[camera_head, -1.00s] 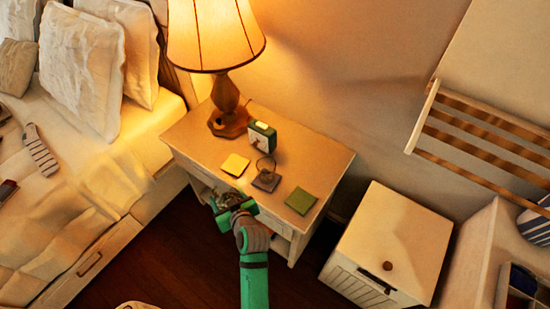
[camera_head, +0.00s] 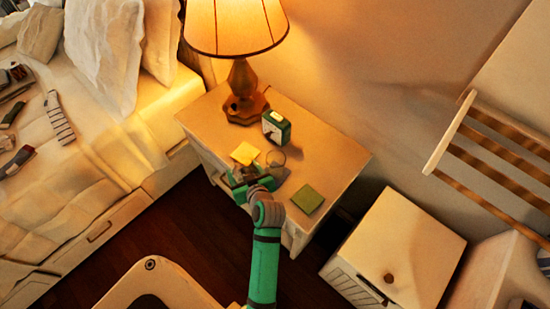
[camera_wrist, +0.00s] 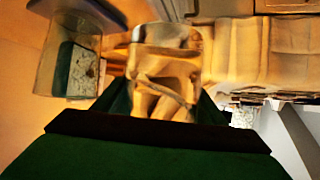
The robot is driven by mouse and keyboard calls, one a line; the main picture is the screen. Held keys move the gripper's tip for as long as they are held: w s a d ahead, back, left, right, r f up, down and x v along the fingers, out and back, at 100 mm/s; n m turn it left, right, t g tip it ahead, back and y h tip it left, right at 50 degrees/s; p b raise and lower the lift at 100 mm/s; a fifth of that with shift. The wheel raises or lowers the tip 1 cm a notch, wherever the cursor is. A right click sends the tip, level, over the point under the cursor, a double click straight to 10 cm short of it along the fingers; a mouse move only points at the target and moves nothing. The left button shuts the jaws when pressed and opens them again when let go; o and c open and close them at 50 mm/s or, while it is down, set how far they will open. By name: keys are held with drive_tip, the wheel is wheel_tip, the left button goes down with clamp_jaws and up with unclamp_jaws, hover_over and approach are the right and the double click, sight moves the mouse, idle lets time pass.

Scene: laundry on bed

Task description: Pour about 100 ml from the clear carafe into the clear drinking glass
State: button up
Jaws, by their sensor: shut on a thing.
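The clear drinking glass (camera_head: 276,158) stands on the nightstand (camera_head: 335,160), by a dark coaster partly hidden by my gripper. A clear glass vessel, likely this glass (camera_wrist: 72,55), shows at the upper left of the wrist view, with the green clock behind it. My gripper (camera_head: 245,176) is shut on the clear carafe (camera_wrist: 165,65), which stands between the green fingers in the wrist view. In the head view the gripper is over the nightstand's front edge, just left of the glass and below it in the picture. The carafe's tilt and water level cannot be told.
A yellow coaster (camera_head: 244,153) and a green coaster (camera_head: 307,199) lie on the nightstand. A green clock (camera_head: 276,127) and a lit lamp (camera_head: 239,80) stand behind. The bed (camera_head: 105,160) is left, a white cabinet (camera_head: 400,245) right. The nightstand's right end is clear.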

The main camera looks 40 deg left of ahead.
sight(246, 174)
drive_tip(key=shift+s+a+r+m+g+y, duration=0.3)
drive_tip(key=shift+r+m+g+y, duration=0.15)
drive_tip(key=shift+m+g, duration=0.35)
drive_tip(key=m+g+y, duration=0.1)
drive_tip(key=m+g, duration=0.1)
drive_tip(key=shift+s+r+m, duration=0.1)
drive_tip(key=shift+r+m, duration=0.05)
drive_tip(key=shift+m, duration=0.15)
drive_tip(key=shift+s+a+f+m+g+y, duration=0.15)
drive_tip(key=shift+s+m+g+y, duration=0.15)
drive_tip(key=shift+s+m+g, duration=0.2)
drive_tip(key=shift+s+a+f+m+g+y, duration=0.15)
drive_tip(key=shift+s+m+g+y, duration=0.15)
drive_tip(key=shift+m+g, duration=0.3)
drive_tip(key=shift+s+a+r+m+g+y, duration=0.1)
drive_tip(key=shift+r+m+g+y, duration=0.15)
drive_tip(key=shift+r+m, duration=0.35)
drive_tip(key=shift+s+d+r+m+g+y, duration=0.1)
drive_tip(key=shift+s+r+m+g+y, duration=0.2)
drive_tip(key=shift+r, duration=0.5)
drive_tip(key=shift+w+a+r+m+g+y, duration=0.1)
drive_tip(key=shift+r+m+g, duration=0.15)
drive_tip(key=shift+r+m, duration=0.35)
drive_tip(key=shift+r, duration=0.15)
drive_tip(key=shift+r, duration=0.35)
drive_tip(key=shift+r+m+y, duration=0.4)
drive_tip(key=shift+r+m, duration=0.1)
drive_tip(key=shift+r, duration=0.05)
